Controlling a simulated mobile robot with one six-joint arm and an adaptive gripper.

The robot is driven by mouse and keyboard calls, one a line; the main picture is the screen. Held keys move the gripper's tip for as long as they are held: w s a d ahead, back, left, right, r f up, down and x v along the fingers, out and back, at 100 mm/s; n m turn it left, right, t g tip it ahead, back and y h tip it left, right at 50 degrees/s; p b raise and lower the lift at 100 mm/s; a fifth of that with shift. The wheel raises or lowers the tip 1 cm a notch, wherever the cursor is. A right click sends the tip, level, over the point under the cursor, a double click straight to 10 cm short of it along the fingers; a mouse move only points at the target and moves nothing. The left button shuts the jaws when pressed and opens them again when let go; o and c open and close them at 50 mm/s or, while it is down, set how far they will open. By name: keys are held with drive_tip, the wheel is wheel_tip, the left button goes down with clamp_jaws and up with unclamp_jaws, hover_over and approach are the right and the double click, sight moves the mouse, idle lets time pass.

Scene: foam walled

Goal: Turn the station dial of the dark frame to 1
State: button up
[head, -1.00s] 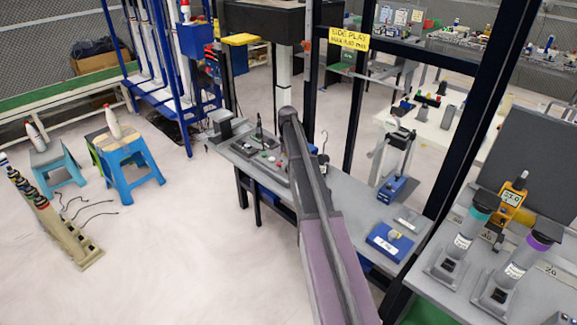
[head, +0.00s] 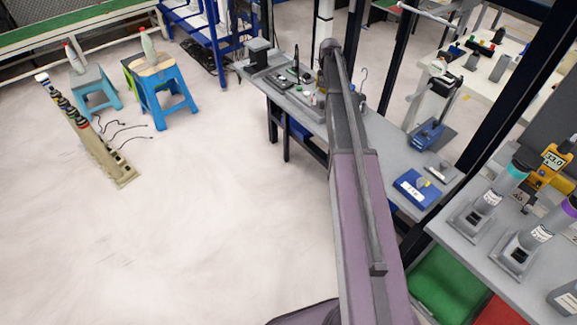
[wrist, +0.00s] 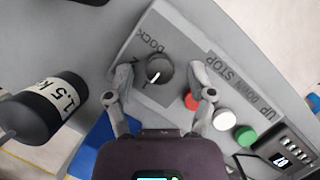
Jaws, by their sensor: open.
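In the wrist view, a round dark dial (wrist: 160,68) sits on a grey panel (wrist: 180,32). Its white pointer mark slants to the lower left, towards a small mark that looks like a 1. DOCK is printed above the dial. My gripper (wrist: 163,82) is open, with one finger to each side of the dial's near edge; I cannot tell whether either touches it. In the head view, my arm hides the gripper and dial. The dark frame's upright (head: 398,62) stands behind the bench.
In the wrist view, red (wrist: 192,100), white (wrist: 225,120) and green (wrist: 246,136) buttons lie right of the dial. In the head view, the bench (head: 392,160) holds several devices; open floor (head: 200,230) lies left.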

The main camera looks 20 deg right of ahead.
drive_tip(key=m, duration=0.2)
drive_tip(key=m+t+y, duration=0.1)
drive_tip(key=m, duration=0.2)
drive_tip(key=shift+s+y, duration=0.15)
drive_tip(key=shift+y, duration=0.15)
drive_tip(key=m+t, duration=0.1)
drive_tip(key=m, duration=0.2)
drive_tip(key=m+t, duration=0.1)
drive_tip(key=m, duration=0.1)
drive_tip(key=shift+s+d+m+t+y, duration=0.1)
drive_tip(key=shift+s+m+t+y, duration=0.05)
drive_tip(key=shift+m+t+y, duration=0.2)
drive_tip(key=shift+d+r+p, duration=0.25)
drive_tip(key=shift+r+p, duration=0.45)
drive_tip(key=shift+p, duration=0.05)
drive_tip(key=p+v, duration=1.2)
drive_tip(key=v, duration=0.1)
drive_tip(key=s+a+f+n+h+b, duration=0.2)
drive_tip(key=s+a+f+n+b, duration=0.5)
drive_tip(key=a, duration=0.6)
drive_tip(key=s+a+f+n+h+b, duration=0.2)
drive_tip(key=s+a+f+n+b, duration=0.6)
drive_tip(key=s+a+f+b, duration=0.4)
drive_tip(key=s+a+f, duration=0.1)
drive_tip(key=s+a, duration=0.1)
drive_tip(key=s, duration=0.1)
drive_tip(key=shift+s+a+f, duration=0.15)
drive_tip(key=shift+s+a, duration=0.15)
drive_tip(key=shift+s, duration=0.1)
